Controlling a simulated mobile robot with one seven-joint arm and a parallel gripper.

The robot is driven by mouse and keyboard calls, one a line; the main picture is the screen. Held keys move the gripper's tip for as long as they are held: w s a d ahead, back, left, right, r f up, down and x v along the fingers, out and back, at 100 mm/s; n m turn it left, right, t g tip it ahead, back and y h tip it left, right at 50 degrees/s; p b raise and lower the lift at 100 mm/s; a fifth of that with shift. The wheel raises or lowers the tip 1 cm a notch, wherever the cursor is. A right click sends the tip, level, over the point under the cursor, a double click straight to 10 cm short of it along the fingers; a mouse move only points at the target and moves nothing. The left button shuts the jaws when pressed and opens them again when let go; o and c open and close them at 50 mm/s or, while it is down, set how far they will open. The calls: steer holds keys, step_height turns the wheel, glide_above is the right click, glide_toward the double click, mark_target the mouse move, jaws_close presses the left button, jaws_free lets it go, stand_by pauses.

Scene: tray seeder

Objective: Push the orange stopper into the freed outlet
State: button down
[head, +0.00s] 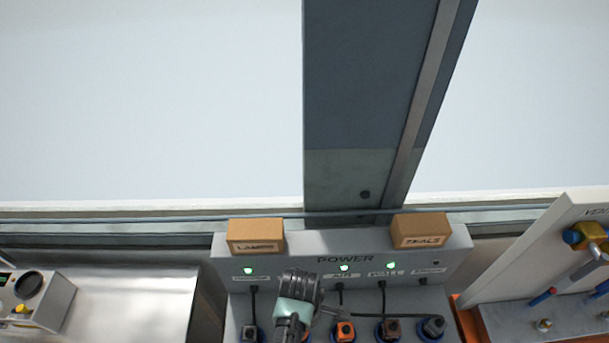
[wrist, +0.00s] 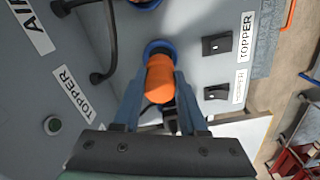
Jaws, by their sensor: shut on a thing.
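My gripper (wrist: 158,95) is shut on the orange stopper (wrist: 160,78), one finger on each side of it. The far end of the stopper meets the blue-ringed outlet (wrist: 153,47) in the wrist view. How deep it sits there I cannot tell. The outlet is in the row marked TOPPER (wrist: 73,92). In the head view my gripper (head: 294,335) points down at the front of the grey POWER box (head: 345,281), and my wrist hides most of that outlet.
Two black switches (wrist: 216,44) are near the outlet.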

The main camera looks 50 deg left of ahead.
steer(key=shift+s+a+f+n, duration=0.15)
steer(key=shift+a+n, duration=0.1)
steer(key=shift+n, duration=0.05)
steer(key=shift+s+d+f+b, duration=0.1)
steer(key=shift+s+f+b, duration=0.05)
steer(key=shift+f+b, duration=0.7)
step_height(320, 180, down, 3)
steer(key=b, duration=0.3)
steer(key=shift+r, duration=0.2)
steer(key=shift+f+b, duration=0.35)
steer(key=shift+f, duration=0.1)
steer(key=shift+f, duration=0.65)
steer(key=shift+c, duration=1.8)
jaws_free()
step_height(320, 180, up, 13)
steer(key=shift+r+b, duration=0.1)
steer(key=shift+b, duration=0.8)
